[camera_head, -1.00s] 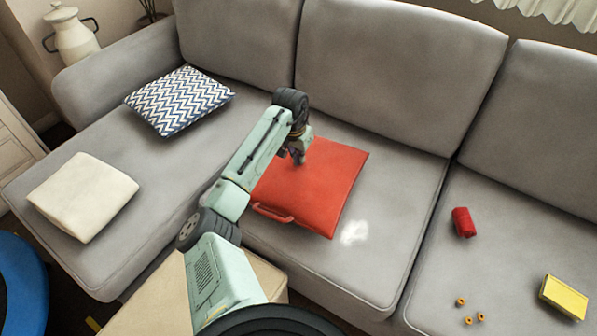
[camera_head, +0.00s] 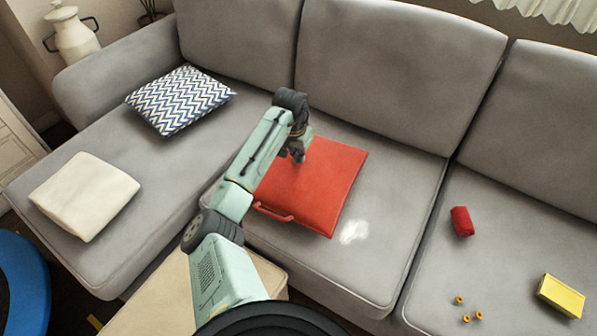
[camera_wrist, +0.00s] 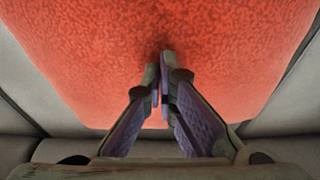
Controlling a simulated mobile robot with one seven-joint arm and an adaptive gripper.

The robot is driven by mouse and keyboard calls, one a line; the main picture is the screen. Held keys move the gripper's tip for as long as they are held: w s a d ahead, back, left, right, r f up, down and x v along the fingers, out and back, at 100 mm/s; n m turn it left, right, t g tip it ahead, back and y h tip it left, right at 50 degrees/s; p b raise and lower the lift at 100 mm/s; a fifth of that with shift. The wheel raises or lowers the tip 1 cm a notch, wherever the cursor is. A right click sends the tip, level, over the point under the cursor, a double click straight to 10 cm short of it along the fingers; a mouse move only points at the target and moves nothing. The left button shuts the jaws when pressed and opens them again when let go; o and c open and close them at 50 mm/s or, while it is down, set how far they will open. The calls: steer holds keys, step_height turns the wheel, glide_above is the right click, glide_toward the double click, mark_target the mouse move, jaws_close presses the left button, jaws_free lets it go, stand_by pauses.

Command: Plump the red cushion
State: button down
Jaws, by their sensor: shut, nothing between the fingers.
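The red cushion (camera_head: 318,190) lies flat on the middle seat of the grey sofa, with a red handle (camera_head: 273,212) on its front edge. My gripper (camera_head: 299,156) is over the far part of the cushion, pointing down. In the wrist view the cushion (camera_wrist: 230,45) fills most of the picture. There the gripper's fingertips (camera_wrist: 162,68) are together, with nothing between them. They are at the cushion's surface, close to a dark patch, and seem to touch it. My arm hides the cushion's left side in the head view.
A zigzag-patterned cushion (camera_head: 180,100) and a cream cushion (camera_head: 84,196) lie on the left seat. A white patch (camera_head: 354,232) is in front of the red cushion.

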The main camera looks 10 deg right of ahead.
steer(key=shift+r+p, duration=0.75)
steer(key=shift+p, duration=0.1)
steer(key=shift+f, duration=0.2)
steer(key=shift+f+b, duration=0.3)
steer(key=shift+f, duration=0.3)
steer(key=shift+r+p, duration=0.85)
steer(key=shift+f, duration=0.1)
